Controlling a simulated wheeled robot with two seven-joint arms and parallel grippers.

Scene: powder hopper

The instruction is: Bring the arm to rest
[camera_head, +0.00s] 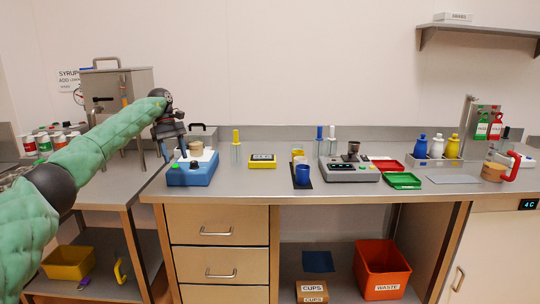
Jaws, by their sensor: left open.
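My left arm comes in from the left in its green quilted sleeve, stretched out to the right. My left gripper (174,152) is open and points down, with nothing seen between its fingers. It is in front of or above the left side of a blue scale-like device (192,174). A small tan cup (196,148) is on top of that device, to the right of the fingers. I cannot tell whether the fingers touch the device. My right gripper is not in view.
A steel box with a top handle (104,90) stands behind my left arm. The counter's front edge is mostly clear.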

